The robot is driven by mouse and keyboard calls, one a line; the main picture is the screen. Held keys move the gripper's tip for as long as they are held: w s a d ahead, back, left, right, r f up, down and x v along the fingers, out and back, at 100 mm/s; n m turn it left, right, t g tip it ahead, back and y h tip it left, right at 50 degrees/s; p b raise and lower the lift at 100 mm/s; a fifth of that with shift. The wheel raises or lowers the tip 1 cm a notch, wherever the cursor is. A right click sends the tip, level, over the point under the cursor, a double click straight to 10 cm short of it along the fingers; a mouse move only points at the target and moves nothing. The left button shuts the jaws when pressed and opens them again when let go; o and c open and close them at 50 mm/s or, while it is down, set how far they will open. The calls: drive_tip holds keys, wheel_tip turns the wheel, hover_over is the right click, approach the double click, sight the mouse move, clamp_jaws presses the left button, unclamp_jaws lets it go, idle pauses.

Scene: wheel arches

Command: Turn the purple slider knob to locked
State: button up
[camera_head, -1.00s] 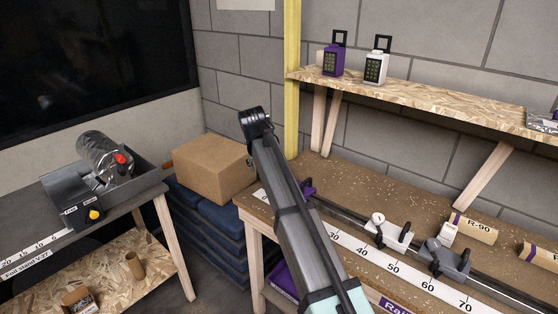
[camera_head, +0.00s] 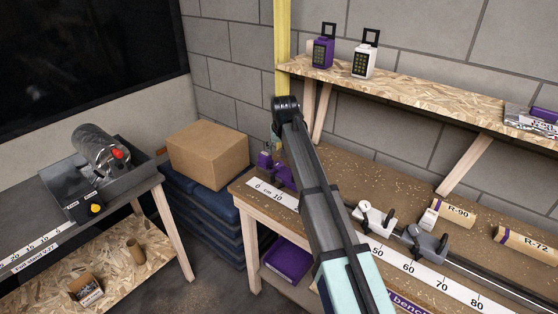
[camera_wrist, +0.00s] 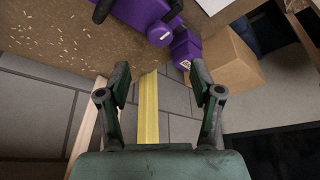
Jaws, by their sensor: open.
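The purple slider (camera_head: 282,174) sits at the left end of the rail, by the low numbers of the scale, partly hidden by my arm in the head view. In the wrist view the purple slider (camera_wrist: 143,12) is at the top, with a round purple knob (camera_wrist: 161,34) and a purple block (camera_wrist: 184,48) beside it. I cannot tell the knob's lock state. My gripper (camera_wrist: 160,82) is open and empty in the wrist view, its fingers wide apart and short of the knob. In the head view my arm mostly hides the gripper.
A white slider (camera_head: 374,217) and a grey slider (camera_head: 424,241) stand farther right on the rail. Tubes labelled R-90 (camera_head: 455,213) and R-72 (camera_head: 530,243) lie behind. A shelf (camera_head: 420,97) with purple and white padlocks overhangs the bench. A cardboard box (camera_head: 208,153) stands left.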

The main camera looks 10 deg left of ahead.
sight(279, 163)
drive_tip(key=p+x, duration=0.2)
drive_tip(key=x, duration=0.7)
drive_tip(key=shift+w+f, duration=0.1)
drive_tip(key=shift+f, duration=0.15)
drive_tip(key=c, duration=1.1)
